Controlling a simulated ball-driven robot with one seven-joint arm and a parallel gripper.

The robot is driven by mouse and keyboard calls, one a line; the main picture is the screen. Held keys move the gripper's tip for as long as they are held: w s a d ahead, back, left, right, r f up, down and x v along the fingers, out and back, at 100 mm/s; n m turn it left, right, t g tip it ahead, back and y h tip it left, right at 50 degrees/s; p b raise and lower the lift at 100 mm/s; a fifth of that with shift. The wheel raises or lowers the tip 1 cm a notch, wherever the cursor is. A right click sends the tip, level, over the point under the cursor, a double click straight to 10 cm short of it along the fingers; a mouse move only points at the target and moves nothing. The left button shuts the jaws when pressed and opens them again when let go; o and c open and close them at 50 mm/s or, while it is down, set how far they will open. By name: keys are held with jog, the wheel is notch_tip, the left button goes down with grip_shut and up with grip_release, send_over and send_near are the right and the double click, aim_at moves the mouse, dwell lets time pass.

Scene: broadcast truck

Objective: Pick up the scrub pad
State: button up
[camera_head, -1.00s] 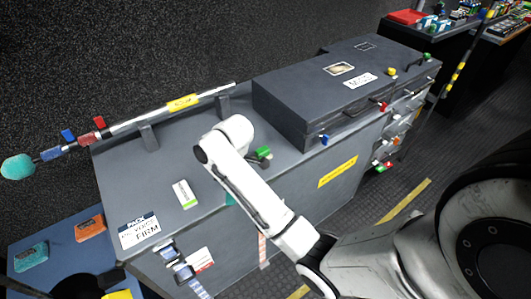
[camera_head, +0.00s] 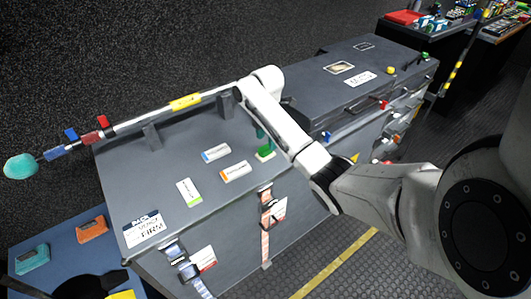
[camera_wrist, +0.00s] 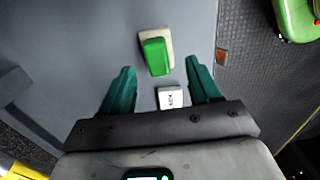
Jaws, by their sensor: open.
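A small green block on a cream base (camera_head: 265,153), which looks like the scrub pad, lies on the dark grey case top, near its front edge and left of the raised case. In the wrist view this pad (camera_wrist: 156,55) lies ahead of my gripper, roughly between the lines of its two fingers. My gripper (camera_wrist: 160,67) is open, with dark teal fingers apart and nothing held. In the head view my gripper (camera_head: 259,130) is mostly hidden behind my white arm; a finger shows just above the pad. I cannot tell the exact height gap.
White blocks with blue (camera_head: 215,153), orange (camera_head: 235,172) and green (camera_head: 189,192) markings lie left of the pad. A raised closed case (camera_head: 345,80) stands to the right. A long pole (camera_head: 185,102) rests on supports behind.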

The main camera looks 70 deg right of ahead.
aim_at(265, 147)
jog(key=shift+w+f, duration=0.2)
jog(key=shift+f, duration=2.45)
jog(key=c, duration=0.8)
